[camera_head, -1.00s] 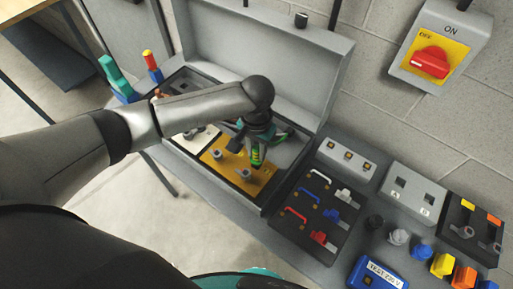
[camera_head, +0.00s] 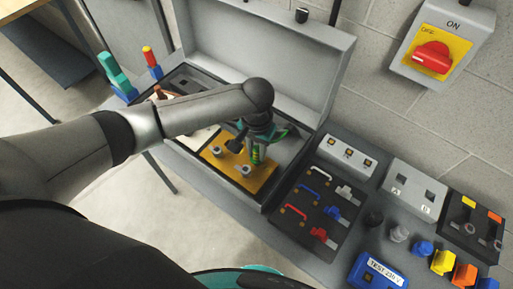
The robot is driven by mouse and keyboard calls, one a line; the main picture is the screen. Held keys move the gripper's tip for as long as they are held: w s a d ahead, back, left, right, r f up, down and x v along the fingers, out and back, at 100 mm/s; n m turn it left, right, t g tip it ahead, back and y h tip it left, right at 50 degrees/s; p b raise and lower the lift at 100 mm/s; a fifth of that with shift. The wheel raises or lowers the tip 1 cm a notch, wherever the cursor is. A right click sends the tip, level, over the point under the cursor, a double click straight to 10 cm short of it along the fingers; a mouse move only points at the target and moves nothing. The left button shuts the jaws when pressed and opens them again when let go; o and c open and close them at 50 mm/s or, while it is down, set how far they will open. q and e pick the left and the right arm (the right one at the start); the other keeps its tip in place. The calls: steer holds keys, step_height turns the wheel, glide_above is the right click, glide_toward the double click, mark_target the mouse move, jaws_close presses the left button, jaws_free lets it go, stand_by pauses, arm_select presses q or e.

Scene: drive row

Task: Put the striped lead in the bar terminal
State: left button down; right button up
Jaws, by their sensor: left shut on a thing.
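My left gripper (camera_head: 262,140) reaches in over the open grey case and points down. It is shut on the green-and-yellow striped lead (camera_head: 256,154), whose lower end hangs at the right part of the ochre plate (camera_head: 262,180). Grey round terminals stand on this plate, one at its left (camera_head: 216,151) and one at its front (camera_head: 245,170). Which of them is the bar terminal I cannot tell. The gripper and wrist hide part of the plate, and contact between the lead and anything below it cannot be made out. My right gripper is out of view.
The grey case lid (camera_head: 270,60) stands open behind my left arm. To the right are a black panel (camera_head: 325,190) with coloured handles, grey socket boxes (camera_head: 415,190) and a blue tester (camera_head: 376,272). A red rotary switch (camera_head: 432,57) is on the wall.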

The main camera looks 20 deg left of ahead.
arm_select(q)
steer(key=shift+f, duration=0.7)
steer(key=shift+f, duration=0.15)
steer(key=c, duration=0.6)
jaws_free()
step_height(320, 180, up, 15)
steer(key=p, duration=0.1)
steer(key=shift+s, duration=0.1)
stand_by(0.4)
